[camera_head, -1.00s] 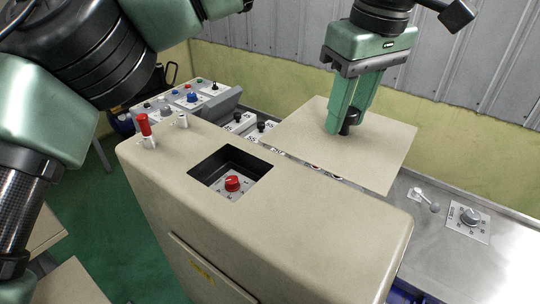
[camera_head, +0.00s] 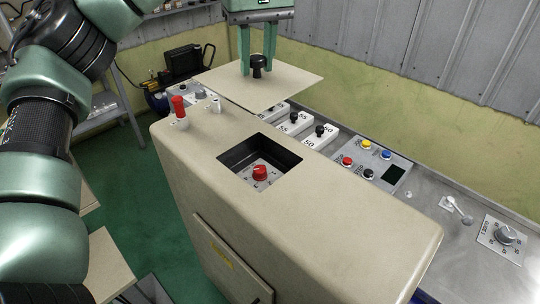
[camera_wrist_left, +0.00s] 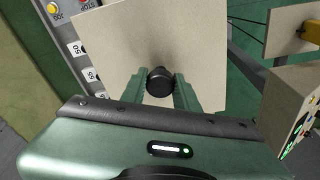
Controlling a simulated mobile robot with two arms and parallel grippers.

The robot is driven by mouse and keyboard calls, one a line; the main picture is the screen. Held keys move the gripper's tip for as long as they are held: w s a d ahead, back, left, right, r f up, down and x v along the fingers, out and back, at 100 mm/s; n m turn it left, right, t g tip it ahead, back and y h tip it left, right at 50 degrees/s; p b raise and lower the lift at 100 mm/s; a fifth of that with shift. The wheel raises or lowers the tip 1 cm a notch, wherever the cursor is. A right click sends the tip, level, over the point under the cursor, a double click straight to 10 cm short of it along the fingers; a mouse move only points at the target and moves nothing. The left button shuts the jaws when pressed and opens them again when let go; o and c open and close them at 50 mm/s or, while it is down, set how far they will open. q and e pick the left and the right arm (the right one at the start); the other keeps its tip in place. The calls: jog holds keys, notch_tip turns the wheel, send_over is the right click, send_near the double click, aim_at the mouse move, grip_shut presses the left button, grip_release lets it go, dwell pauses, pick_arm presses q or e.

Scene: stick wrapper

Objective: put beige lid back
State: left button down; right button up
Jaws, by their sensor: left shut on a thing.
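The beige lid (camera_head: 290,86) is a flat square plate with a black knob (camera_head: 258,66) on top. My left gripper (camera_head: 257,70) is shut on this knob from above. The left wrist view also shows the knob (camera_wrist_left: 159,82) between the fingers and the lid (camera_wrist_left: 120,40) beneath them. In the head view the lid is behind the beige machine housing (camera_head: 330,210), over the far-left part of the control row. I cannot tell whether it touches what lies below. The right gripper is not in view.
White numbered blocks (camera_head: 322,136) with black knobs stand right of the lid. A panel (camera_head: 372,165) with coloured buttons follows, then a lever (camera_head: 458,208) and a dial (camera_head: 505,236) on the metal top.

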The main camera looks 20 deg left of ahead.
aim_at(257, 78)
pick_arm(q)
notch_tip(257, 78, down, 6)
jog(key=shift+b, duration=0.55)
notch_tip(257, 78, down, 14)
jog(key=p, duration=0.2)
jog(key=shift+a+r+p, duration=0.1)
jog(key=shift+r+p, duration=0.15)
jog(key=shift+p, duration=0.15)
jog(key=shift+f, duration=0.1)
jog(key=shift+f, duration=0.1)
jog(key=shift+f+b, duration=0.5)
jog(key=shift+b, duration=0.1)
jog(key=c, duration=1.1)
grip_release()
jog(key=shift+o, duration=0.2)
